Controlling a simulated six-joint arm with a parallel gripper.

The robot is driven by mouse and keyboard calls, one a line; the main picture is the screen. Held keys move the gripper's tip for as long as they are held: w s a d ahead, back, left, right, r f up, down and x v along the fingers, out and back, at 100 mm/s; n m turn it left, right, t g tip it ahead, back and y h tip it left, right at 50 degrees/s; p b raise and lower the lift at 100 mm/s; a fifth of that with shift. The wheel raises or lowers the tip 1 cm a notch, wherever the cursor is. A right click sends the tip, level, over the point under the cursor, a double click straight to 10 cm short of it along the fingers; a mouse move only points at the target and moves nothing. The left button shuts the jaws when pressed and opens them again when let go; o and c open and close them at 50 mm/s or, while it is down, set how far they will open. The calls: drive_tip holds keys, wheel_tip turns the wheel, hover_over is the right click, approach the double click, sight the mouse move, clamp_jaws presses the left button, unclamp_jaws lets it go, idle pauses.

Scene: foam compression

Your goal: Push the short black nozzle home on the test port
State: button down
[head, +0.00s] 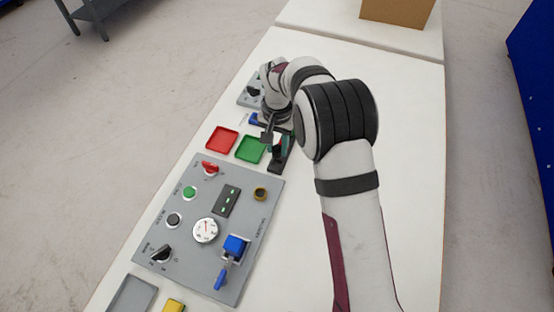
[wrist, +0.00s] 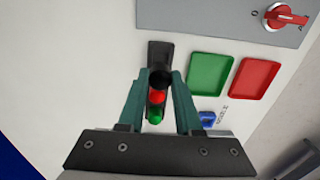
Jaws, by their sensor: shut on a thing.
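My gripper (wrist: 161,84) points down, with its two teal fingers on either side of a short dark round piece, which looks like the black nozzle (wrist: 160,76). The nozzle is at a black block (wrist: 159,50) on the white table, likely the test port's body. A red lamp and a green lamp show between my fingers; both look bright. The port itself is hidden, and I cannot tell how deep the nozzle sits. In the head view the block (head: 276,167) is beside the green tray, and my wrist covers most of the gripper.
A green tray (head: 250,149) and a red tray (head: 222,139) lie left of the block. A grey control panel (head: 188,258) with knobs, a gauge and a blue-handled part is in front. A blue item (wrist: 208,117) is close to my fingers. The table right of my arm is clear.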

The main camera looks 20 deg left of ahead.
drive_tip(key=s+r, duration=0.6)
drive_tip(key=s, duration=0.4)
drive_tip(key=shift+s+a+f, duration=0.1)
drive_tip(key=shift+s+f, duration=0.05)
drive_tip(key=shift+f, duration=0.9)
drive_tip(key=shift+s+a+f, duration=0.1)
drive_tip(key=shift+s+f, duration=0.1)
drive_tip(key=shift+f, duration=0.8)
drive_tip(key=shift+s+a+f, duration=0.1)
drive_tip(key=shift+s+f, duration=0.05)
drive_tip(key=shift+f, duration=0.9)
drive_tip(key=shift+f, duration=1)
drive_tip(key=c, duration=0.5)
unclamp_jaws()
